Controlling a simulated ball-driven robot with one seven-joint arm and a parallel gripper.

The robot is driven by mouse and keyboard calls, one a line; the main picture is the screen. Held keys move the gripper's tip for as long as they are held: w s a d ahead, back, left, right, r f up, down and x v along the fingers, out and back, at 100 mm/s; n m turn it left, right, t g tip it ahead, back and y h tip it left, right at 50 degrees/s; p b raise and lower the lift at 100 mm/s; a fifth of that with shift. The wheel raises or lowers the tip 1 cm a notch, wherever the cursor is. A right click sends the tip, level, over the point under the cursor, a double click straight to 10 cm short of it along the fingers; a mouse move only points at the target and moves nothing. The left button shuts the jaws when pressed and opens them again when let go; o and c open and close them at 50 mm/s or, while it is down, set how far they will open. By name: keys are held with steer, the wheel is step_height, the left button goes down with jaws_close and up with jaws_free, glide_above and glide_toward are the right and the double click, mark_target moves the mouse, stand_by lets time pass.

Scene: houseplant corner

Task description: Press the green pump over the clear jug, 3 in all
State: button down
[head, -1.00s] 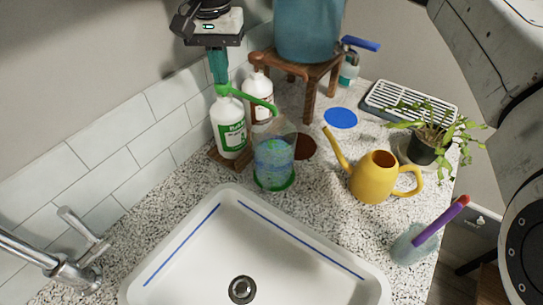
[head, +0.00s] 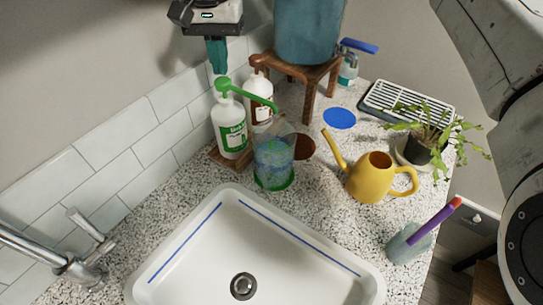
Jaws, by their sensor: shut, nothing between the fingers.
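The green pump (head: 243,92) sits on a white bottle with a green label (head: 229,128), upright near the wall. Its spout reaches right, over the clear jug (head: 273,161). The jug shows bluish contents and a green base, and stands behind the sink. My gripper (head: 217,68) is shut and empty, pointing down just above the pump head, with a small gap between them. The fingertips look green.
A second white bottle with a brown pump (head: 258,97) stands close behind. A wooden stand (head: 310,79) carries a blue tank (head: 308,30). A yellow watering can (head: 371,181) is right of the jug. The white sink (head: 205,255) lies in front; a faucet (head: 80,260) is at left.

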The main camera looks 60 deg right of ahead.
step_height(320, 180, up, 6)
steer(key=p, duration=0.4)
stand_by(0.5)
steer(key=shift+s, duration=0.1)
stand_by(0.5)
